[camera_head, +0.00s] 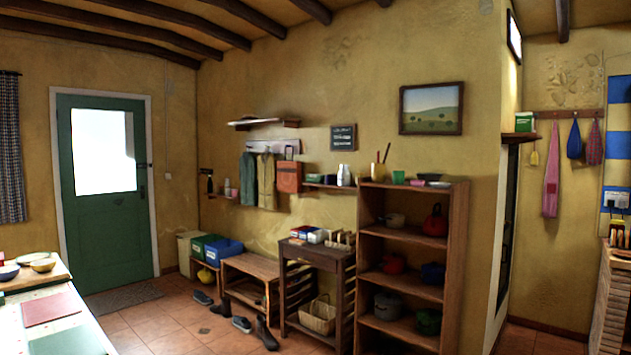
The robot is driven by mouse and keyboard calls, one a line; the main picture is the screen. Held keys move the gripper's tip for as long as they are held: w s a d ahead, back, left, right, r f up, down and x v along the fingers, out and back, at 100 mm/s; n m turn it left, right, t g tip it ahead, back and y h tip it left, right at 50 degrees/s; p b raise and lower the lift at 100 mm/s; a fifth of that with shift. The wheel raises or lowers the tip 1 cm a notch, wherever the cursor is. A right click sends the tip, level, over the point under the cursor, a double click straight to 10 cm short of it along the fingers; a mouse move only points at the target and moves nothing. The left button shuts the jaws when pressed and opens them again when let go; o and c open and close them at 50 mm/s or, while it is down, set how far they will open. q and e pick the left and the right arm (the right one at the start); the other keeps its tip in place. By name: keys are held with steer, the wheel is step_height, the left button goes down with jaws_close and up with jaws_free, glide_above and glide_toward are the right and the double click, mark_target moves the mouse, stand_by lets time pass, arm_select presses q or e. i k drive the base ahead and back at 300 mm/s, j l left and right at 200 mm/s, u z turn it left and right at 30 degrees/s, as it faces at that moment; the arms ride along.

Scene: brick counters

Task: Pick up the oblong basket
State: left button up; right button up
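A light woven basket (318,316) with a raised handle stands low under the small wooden side table, on its bottom shelf or close to the floor. It is the only woven basket I can make out, and it looks longer than it is tall. It sits between the bench and the tall open shelf. Neither of my grippers shows in the head view.
A tall shelf (455,270) with pots stands right of the side table (310,252). A wooden bench (252,264) is to its left, with shoes (242,324) and boots (266,333) on the tiles in front. A counter (70,338) fills the lower left. Tiled floor (170,330) lies between.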

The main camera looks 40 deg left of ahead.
mark_target(319, 317)
steer(key=u, duration=1.3)
steer(key=i, duration=1.9)
steer(key=j+u, duration=0.05)
steer(key=j, duration=0.05)
